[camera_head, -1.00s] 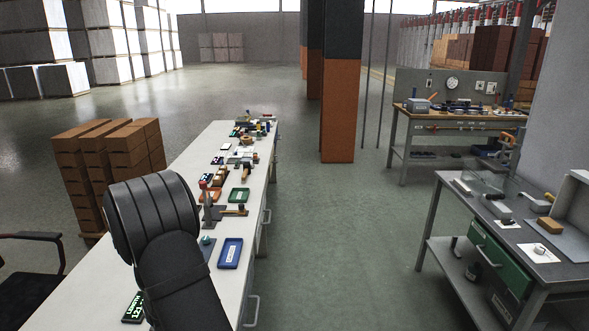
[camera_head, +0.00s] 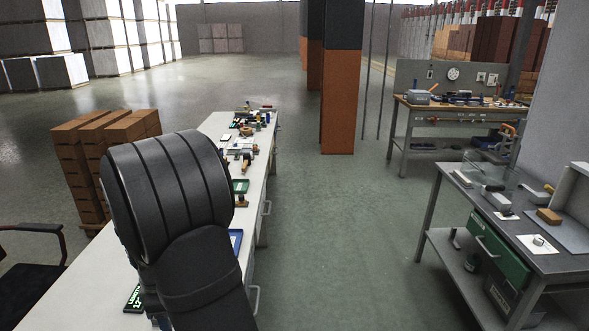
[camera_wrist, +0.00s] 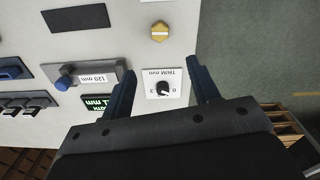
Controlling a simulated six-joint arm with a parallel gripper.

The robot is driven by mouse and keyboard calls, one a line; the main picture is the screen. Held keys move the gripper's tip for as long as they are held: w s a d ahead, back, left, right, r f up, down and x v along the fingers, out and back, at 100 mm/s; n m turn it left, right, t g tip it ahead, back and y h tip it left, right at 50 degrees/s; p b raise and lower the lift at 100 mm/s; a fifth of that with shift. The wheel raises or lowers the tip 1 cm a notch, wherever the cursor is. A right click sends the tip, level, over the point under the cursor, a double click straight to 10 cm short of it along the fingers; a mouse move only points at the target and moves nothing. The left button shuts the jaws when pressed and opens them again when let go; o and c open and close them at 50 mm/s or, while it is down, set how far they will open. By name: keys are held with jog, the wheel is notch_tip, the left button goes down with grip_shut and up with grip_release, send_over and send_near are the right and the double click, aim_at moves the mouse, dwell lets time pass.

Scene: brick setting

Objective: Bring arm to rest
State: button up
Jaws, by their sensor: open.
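In the wrist view my gripper (camera_wrist: 160,88) is open, with its two dark fingers apart and nothing between them. It hangs above the white bench top (camera_wrist: 130,25). A white card with a black knob, marked "TRIM mm" (camera_wrist: 165,75), shows between the fingers, apart from them. In the head view my dark arm covers the near part of the white bench (camera_head: 213,123), and the gripper itself is hidden there.
A dark block with a blue knob and a "120 mm" label (camera_wrist: 97,78) lies left of the fingers, near a green display (camera_wrist: 97,102). A brass knob (camera_wrist: 159,32) stands beyond. Open floor (camera_head: 330,230) lies right.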

notch_tip(320, 180, down, 14)
jog(key=shift+f, duration=0.25)
jog(key=shift+r+m, duration=0.1)
jog(key=shift+m, duration=1.5)
jog(key=m, duration=0.4)
jog(key=shift+m, duration=0.4)
jog(key=m, duration=0.4)
jog(key=shift+w+m, duration=0.1)
jog(key=shift+m, duration=1.6)
